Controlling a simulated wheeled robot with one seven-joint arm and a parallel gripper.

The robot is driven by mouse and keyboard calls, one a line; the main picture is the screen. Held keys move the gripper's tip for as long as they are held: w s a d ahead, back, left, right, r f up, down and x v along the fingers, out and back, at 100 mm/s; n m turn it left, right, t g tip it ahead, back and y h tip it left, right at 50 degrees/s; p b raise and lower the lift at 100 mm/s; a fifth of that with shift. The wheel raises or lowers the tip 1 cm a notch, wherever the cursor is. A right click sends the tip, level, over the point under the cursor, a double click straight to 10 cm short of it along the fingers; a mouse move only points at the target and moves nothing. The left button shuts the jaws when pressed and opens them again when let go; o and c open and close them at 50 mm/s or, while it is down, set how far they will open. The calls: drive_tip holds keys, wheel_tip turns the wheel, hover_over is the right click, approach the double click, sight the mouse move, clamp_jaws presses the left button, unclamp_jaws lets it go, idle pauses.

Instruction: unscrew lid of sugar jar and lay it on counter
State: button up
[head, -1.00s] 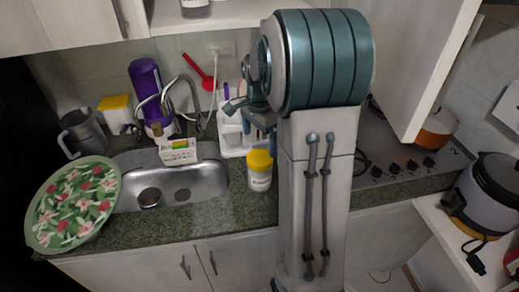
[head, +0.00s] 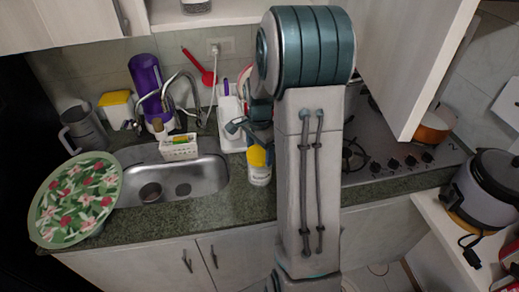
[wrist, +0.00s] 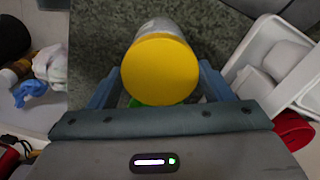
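The sugar jar (head: 260,177) stands upright on the counter (head: 210,218), right of the sink near the front edge. Its yellow lid (head: 257,157) is on the jar. In the wrist view the round lid (wrist: 160,70) is seen nearly face-on, with a little of the pale jar body (wrist: 160,27) beyond it. My gripper (head: 252,138) is just above and around the lid. In the wrist view its two blue fingers are spread, one at each side of the lid and very close to its edge. My arm hides part of the gripper in the head view.
A white rack (head: 232,135) stands close behind the jar. The sink (head: 205,182) with a small white basket (head: 179,150) is to the left, and a floral tray (head: 60,215) lies further left. The stove (head: 400,165) is right of my arm. Counter left of the jar is bare.

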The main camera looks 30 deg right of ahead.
drive_tip(key=shift+o, duration=0.9)
drive_tip(key=shift+c, duration=1.1)
drive_tip(key=n, duration=0.9)
drive_tip(key=shift+r, duration=0.1)
drive_tip(key=n, duration=0.4)
drive_tip(key=shift+d+n, duration=0.1)
drive_tip(key=shift+n, duration=0.2)
drive_tip(key=n+p, duration=0.1)
drive_tip(key=n, duration=0.3)
drive_tip(key=shift+n, duration=0.4)
